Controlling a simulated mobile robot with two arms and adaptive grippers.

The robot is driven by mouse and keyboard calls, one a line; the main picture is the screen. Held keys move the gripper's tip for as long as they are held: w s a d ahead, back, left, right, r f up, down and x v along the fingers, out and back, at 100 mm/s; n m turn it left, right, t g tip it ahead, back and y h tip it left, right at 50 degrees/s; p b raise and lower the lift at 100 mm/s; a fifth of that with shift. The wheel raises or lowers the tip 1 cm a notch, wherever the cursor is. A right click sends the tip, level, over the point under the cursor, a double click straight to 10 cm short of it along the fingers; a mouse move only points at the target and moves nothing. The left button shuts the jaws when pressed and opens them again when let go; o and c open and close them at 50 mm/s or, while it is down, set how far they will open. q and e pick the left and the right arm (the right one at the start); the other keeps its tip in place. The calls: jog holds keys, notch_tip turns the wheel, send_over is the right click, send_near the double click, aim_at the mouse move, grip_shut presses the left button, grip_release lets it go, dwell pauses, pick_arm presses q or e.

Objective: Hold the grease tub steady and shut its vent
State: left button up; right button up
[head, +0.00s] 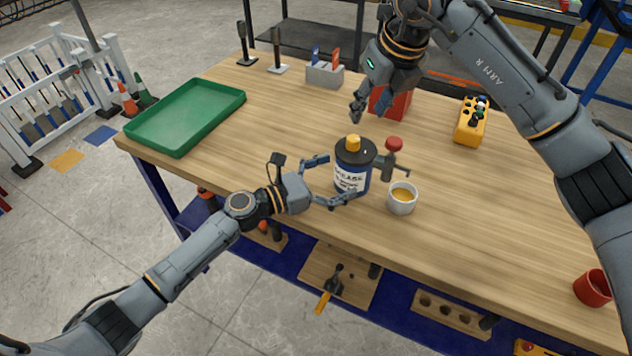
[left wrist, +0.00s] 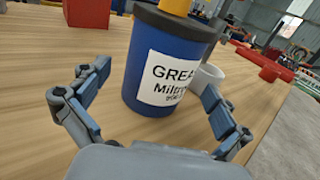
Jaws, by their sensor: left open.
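The grease tub (head: 351,172) is a blue can with a black lid and white label, upright on the bench. A yellow cap (head: 353,143) sits on its lid; I cannot tell if this is the vent. A grey tap with a red knob (head: 394,144) stands out from its right side. My left gripper (head: 323,180) is open with a finger to either side of the tub's near face. The left wrist view shows the tub (left wrist: 170,65) between the spread fingers, with a gap at the left finger. My right gripper (head: 358,108) is above and behind the tub, apart from it; its jaw opening is unclear.
A white cup (head: 402,198) with yellow content stands below the tap. A red box (head: 390,102) is behind the tub, a yellow button box (head: 471,123) to the right, a green tray (head: 186,117) to the left. A red mug (head: 592,288) stands front right. The right-hand benchtop is mostly clear.

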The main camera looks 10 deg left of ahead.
aim_at(370, 172)
pick_arm(q)
jog(key=shift+x, duration=1.8)
